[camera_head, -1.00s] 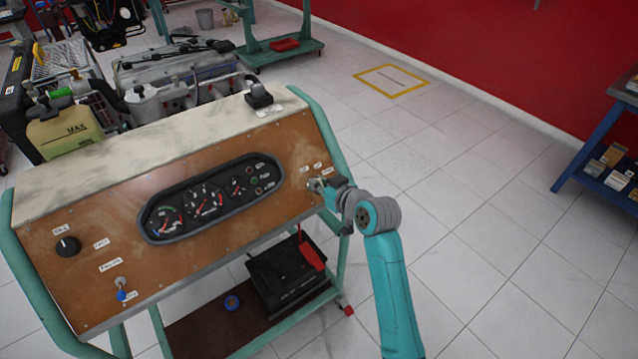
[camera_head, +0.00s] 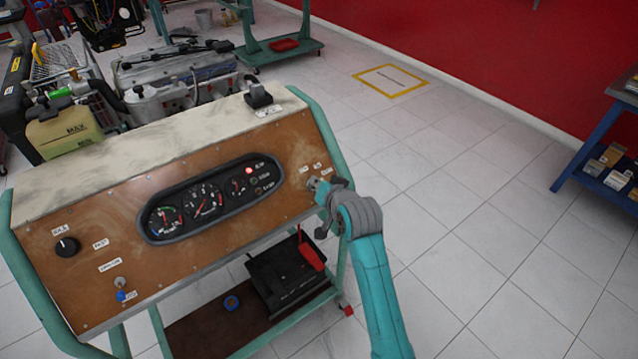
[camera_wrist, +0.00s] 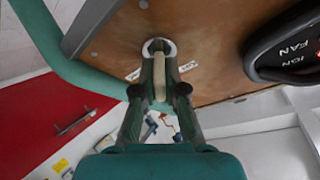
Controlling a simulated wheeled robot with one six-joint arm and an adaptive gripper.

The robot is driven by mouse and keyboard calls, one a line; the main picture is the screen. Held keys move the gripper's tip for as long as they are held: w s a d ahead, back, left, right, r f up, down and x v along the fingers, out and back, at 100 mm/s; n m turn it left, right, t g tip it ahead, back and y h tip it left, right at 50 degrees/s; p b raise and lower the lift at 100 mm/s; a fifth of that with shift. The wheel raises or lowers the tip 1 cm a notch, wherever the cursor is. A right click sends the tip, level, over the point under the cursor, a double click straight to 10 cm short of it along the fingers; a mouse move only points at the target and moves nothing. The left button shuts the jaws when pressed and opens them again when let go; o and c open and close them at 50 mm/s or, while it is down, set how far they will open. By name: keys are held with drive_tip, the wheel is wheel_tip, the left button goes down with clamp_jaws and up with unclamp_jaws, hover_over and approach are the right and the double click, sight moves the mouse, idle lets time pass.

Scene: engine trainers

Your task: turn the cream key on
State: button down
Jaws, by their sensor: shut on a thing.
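The cream key (camera_wrist: 159,78) sits in a round light switch ring at the right end of the brown control panel (camera_head: 110,222). In the wrist view, my gripper (camera_wrist: 160,88) has one finger on each side of the key and is shut on it. In the head view, my gripper (camera_head: 322,189) is at the panel's right edge, and the key is mostly hidden behind it. The gauge cluster (camera_head: 209,198) shows a lit red lamp (camera_head: 249,170).
A black knob (camera_head: 67,247) and a blue-tipped toggle switch (camera_head: 121,294) are on the panel's left part. A black battery (camera_head: 287,272) stands on the lower shelf. The tiled floor to the right is clear up to a blue shelf (camera_head: 603,145).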

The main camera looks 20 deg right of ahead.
idle(0.4)
drive_tip(key=c, duration=1.2)
unclamp_jaws()
drive_tip(key=shift+c, duration=0.2)
drive_tip(key=v, duration=1.2)
